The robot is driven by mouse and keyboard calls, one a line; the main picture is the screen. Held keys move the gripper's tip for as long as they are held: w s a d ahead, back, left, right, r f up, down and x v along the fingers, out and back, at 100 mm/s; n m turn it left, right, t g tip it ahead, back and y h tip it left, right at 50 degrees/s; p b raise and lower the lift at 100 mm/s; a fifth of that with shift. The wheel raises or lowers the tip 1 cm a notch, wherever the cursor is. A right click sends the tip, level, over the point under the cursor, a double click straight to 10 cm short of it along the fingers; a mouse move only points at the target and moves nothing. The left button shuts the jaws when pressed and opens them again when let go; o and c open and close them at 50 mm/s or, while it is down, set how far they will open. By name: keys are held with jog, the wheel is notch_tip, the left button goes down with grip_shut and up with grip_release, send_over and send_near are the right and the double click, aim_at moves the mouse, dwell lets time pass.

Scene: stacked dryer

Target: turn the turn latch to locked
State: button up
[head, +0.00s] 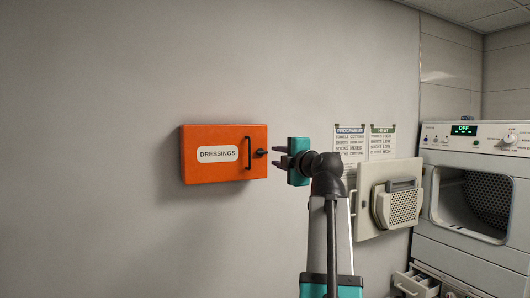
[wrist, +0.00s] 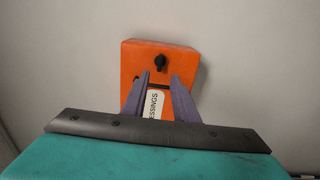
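An orange wall box (head: 200,170) labelled DRESSINGS hangs on the grey wall, with its door shut. Its small black turn latch (head: 261,153) sits by the right edge, beside a black bar handle (head: 248,152). The latch also shows in the wrist view (wrist: 160,60), beyond my fingertips; its exact turn angle is hard to tell. My gripper (head: 277,157) is just right of the latch in the head view, fingers pointing at the box. In the wrist view its two fingers (wrist: 161,77) are apart, with nothing between them, and partly hide the handle and label.
A dryer (head: 465,205) with an open round-cornered door (head: 375,208) stands at the right, its display reading OFF. Two printed charts (head: 364,142) hang on the wall behind my arm. The wall around the box's left side is clear.

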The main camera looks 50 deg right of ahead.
aim_at(263, 153)
jog(key=p+x, duration=0.4)
jog(key=x, duration=0.5)
jog(key=shift+w+r, duration=0.15)
jog(key=shift+w, duration=0.05)
jog(key=shift+x, duration=0.75)
jog(key=shift+c, duration=0.3)
grip_shut()
